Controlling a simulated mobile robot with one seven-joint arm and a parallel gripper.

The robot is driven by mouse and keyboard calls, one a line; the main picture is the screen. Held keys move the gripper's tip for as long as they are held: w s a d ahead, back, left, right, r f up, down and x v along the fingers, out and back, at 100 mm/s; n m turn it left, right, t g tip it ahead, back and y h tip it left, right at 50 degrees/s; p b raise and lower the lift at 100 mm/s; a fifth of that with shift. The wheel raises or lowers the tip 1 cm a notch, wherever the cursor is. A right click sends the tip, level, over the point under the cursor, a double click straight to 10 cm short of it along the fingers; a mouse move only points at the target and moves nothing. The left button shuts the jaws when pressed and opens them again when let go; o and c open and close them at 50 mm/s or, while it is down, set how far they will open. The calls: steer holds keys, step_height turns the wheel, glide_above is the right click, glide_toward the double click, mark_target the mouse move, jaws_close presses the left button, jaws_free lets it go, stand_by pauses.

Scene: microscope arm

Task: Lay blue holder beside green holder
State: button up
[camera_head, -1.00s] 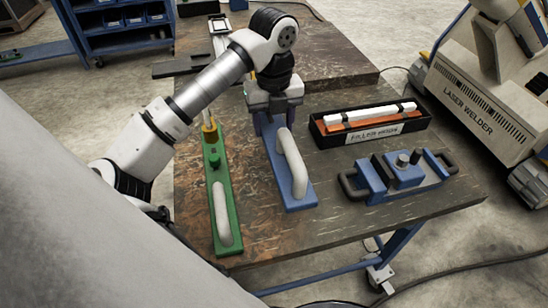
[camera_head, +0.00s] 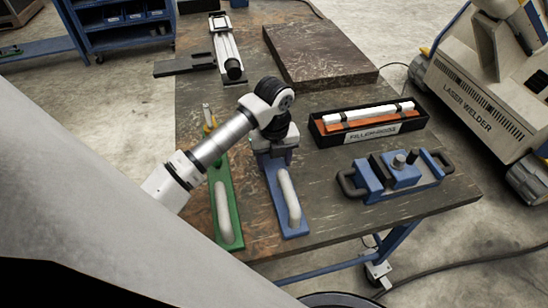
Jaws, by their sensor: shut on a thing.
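The blue holder (camera_head: 292,214), a long flat blue base with a pale curved handle, lies on the table near its front edge. The green holder (camera_head: 233,225), similar with a green base, lies just left of it, roughly parallel, with a narrow strip of table between them. My gripper (camera_head: 274,153) is at the far end of the blue holder and shut on it; the fingers are mostly hidden. Whether the blue holder touches the table I cannot tell.
A black tray of filler rods (camera_head: 369,137) and a blue clamp fixture (camera_head: 396,176) stand to the right. A dark slab (camera_head: 318,55) and a rail device (camera_head: 226,50) are at the back. Bare table lies between the blue holder and the fixture.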

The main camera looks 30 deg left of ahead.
steer(key=o, duration=1.6)
steer(key=shift+c, duration=0.2)
step_height(320, 180, up, 12)
steer(key=b, duration=0.3)
